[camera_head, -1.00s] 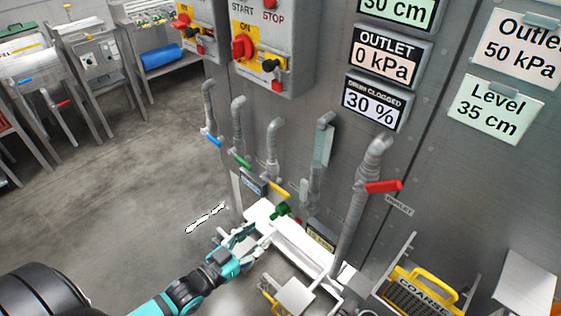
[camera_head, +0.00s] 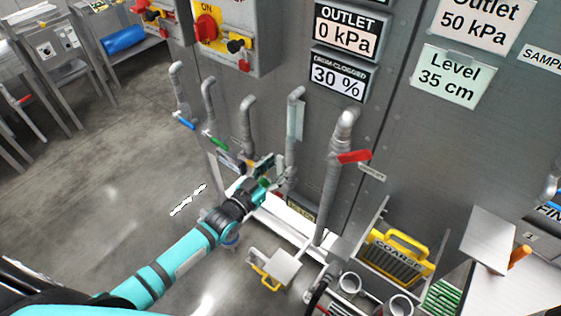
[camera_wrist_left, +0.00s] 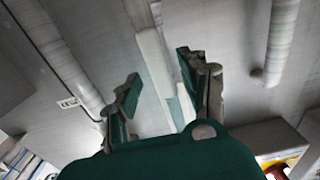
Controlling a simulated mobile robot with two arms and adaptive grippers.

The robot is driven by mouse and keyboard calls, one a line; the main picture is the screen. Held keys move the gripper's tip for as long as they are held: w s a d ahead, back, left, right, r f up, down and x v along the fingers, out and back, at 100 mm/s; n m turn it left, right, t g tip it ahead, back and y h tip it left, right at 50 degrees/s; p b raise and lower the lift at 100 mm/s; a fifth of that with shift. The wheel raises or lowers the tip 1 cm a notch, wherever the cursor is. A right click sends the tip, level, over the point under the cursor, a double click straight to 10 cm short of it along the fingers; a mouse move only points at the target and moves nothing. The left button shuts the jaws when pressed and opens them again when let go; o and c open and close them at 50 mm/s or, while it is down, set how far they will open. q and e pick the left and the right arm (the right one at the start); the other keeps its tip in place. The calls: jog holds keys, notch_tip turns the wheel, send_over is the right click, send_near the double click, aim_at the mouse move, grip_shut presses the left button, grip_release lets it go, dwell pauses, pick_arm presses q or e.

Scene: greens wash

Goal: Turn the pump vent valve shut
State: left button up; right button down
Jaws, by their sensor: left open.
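Several grey pipes with lever handles run down the steel wall in the head view: a blue handle (camera_head: 184,121), a green handle (camera_head: 215,142) and a red handle (camera_head: 354,157). I cannot tell by label which one is the pump vent valve. My left gripper (camera_head: 277,172) is at the wall between the thin grey pipe (camera_head: 248,120) and the pipe with a pale plate (camera_head: 296,120). It hides the yellow handle and the small green valve low down. In the left wrist view the gripper (camera_wrist_left: 163,85) is open, with pale strips (camera_wrist_left: 154,70) behind the gap. My right gripper is not in view.
A white ledge (camera_head: 290,217) runs along the wall's foot. A yellow-handled COARSE basket (camera_head: 398,258) and white cups (camera_head: 349,284) stand at the lower right. A control box (camera_head: 240,35) hangs above the pipes. Open floor (camera_head: 110,190) lies to the left.

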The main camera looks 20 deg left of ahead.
pick_arm(q)
jog(key=shift+x, duration=1.1)
grip_shut()
